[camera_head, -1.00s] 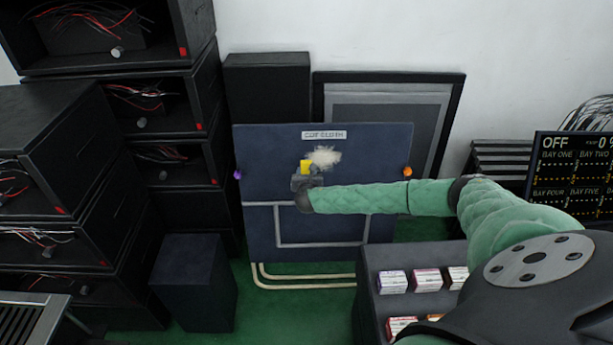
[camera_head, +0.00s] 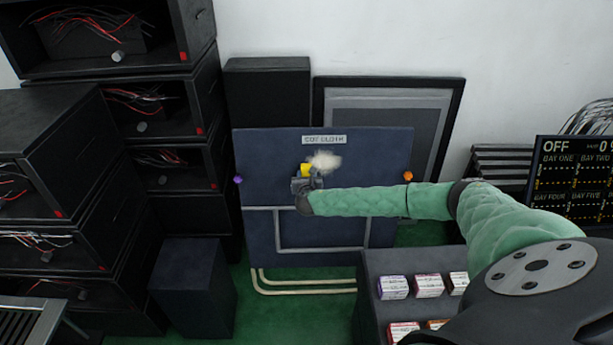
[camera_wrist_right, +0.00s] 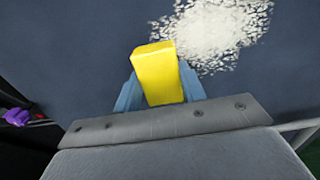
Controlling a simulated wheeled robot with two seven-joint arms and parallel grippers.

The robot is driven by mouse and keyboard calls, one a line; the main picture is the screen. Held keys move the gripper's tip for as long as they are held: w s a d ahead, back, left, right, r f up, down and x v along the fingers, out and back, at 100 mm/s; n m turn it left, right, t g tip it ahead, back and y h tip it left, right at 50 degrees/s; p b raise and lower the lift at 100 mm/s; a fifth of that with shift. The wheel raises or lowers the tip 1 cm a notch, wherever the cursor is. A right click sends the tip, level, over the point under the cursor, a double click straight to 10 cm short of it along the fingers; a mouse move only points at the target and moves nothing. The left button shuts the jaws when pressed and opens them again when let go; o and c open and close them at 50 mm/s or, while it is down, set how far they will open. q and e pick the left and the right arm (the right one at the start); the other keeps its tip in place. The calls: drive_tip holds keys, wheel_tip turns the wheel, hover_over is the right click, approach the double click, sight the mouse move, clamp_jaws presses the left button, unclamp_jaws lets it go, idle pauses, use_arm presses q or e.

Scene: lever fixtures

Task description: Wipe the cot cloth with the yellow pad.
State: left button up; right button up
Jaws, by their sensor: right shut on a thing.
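The cot cloth (camera_head: 270,160) is a dark blue upright panel with a label at its top and grey lines on its lower half. A pale, powdery patch (camera_head: 324,161) marks its upper middle; it also shows in the right wrist view (camera_wrist_right: 222,30). My right gripper (camera_head: 306,180) is shut on the yellow pad (camera_wrist_right: 158,72), which also shows in the head view (camera_head: 306,169). The pad is at the lower left edge of the patch, in front of the cloth. I cannot tell whether it touches the cloth. My left gripper is not in view.
A purple knob (camera_head: 239,180) and an orange knob (camera_head: 408,176) sit at the panel's sides. A dark stand with small boxes (camera_head: 393,287) is at lower right. Black racks (camera_head: 60,190) with wires fill the left. A display board (camera_head: 575,180) stands at right.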

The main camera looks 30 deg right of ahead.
drive_tip(key=shift+b+x, duration=0.4)
drive_tip(key=shift+x, duration=0.55)
idle(0.4)
